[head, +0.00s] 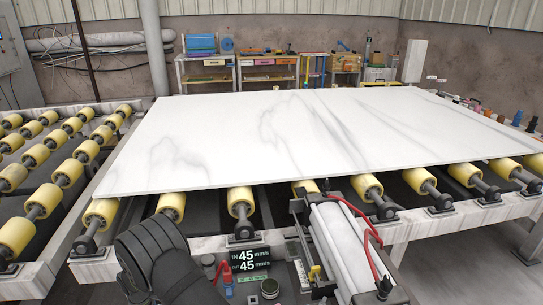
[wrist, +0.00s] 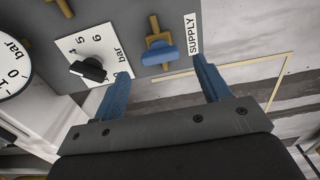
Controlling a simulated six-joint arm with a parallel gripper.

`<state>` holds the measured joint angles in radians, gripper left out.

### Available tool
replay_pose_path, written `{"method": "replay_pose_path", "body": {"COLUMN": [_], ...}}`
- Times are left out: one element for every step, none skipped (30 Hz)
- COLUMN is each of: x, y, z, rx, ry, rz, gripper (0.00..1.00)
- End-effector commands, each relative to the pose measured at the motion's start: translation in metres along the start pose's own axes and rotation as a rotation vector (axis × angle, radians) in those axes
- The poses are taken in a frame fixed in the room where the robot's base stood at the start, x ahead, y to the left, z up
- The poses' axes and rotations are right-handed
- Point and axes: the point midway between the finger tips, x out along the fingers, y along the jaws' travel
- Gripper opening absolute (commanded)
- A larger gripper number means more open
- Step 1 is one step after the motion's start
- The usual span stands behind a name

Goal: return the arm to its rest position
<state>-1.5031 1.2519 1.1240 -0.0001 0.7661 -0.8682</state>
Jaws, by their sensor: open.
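My gripper (wrist: 161,68) shows in the wrist view with its two blue fingers apart and nothing held between them. Its fingertips are close to a grey panel (wrist: 108,16). A black knob (wrist: 88,69) on a white scale plate marked in bar is beside the left fingertip. A blue valve handle (wrist: 160,53) shows between the fingertips, and I cannot tell how far off it is. A SUPPLY label (wrist: 193,34) is near the right fingertip. In the head view a dark grey arm part of mine is at the bottom left, and the fingers cannot be made out there.
A white veined stone slab (head: 290,135) lies on yellow rollers (head: 240,202). In front stand a white cylinder (head: 343,245) with red hoses and a speed display (head: 249,259). A round pressure gauge (wrist: 12,72) is left in the wrist view. A tool bench (head: 265,68) stands behind.

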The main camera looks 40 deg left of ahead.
Motion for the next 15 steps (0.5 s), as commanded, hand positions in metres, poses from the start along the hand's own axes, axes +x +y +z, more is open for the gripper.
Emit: {"method": "replay_pose_path", "body": {"x": [0.01, 0.014, 0.019, 0.023, 0.026, 0.029, 0.032, 0.034, 0.037, 0.038, 0.039, 0.04, 0.04, 0.04, 0.04], "y": [-0.001, 0.0, 0.0, 0.0, 0.0, 0.0, 0.0, 0.0, 0.0, 0.0, 0.0, 0.0, 0.0, 0.0, 0.0], "z": [0.001, 0.0, 0.0, 0.0, 0.0, 0.0, 0.0, 0.0, 0.0, 0.0, 0.0, 0.0, 0.0, 0.0, 0.0], "rx": [0.0, 0.0, 0.0, 0.0, 0.0, 0.0, 0.0, 0.0, 0.0, 0.0, 0.0, 0.0, 0.0, 0.0, 0.0], "ry": [-0.002, -0.001, 0.0, 0.0, 0.0, 0.0, 0.0, -0.001, -0.001, 0.0, 0.0, 0.0, 0.0, 0.001, 0.001], "rz": [-0.002, -0.001, -0.001, 0.0, 0.0, 0.0, -0.001, -0.001, -0.001, -0.001, 0.0, 0.0, 0.0, 0.001, 0.001], "gripper": [0.69, 0.69, 0.69, 0.69, 0.69, 0.69, 0.69, 0.69, 0.69, 0.69, 0.69, 0.69, 0.69, 0.69, 0.69]}}
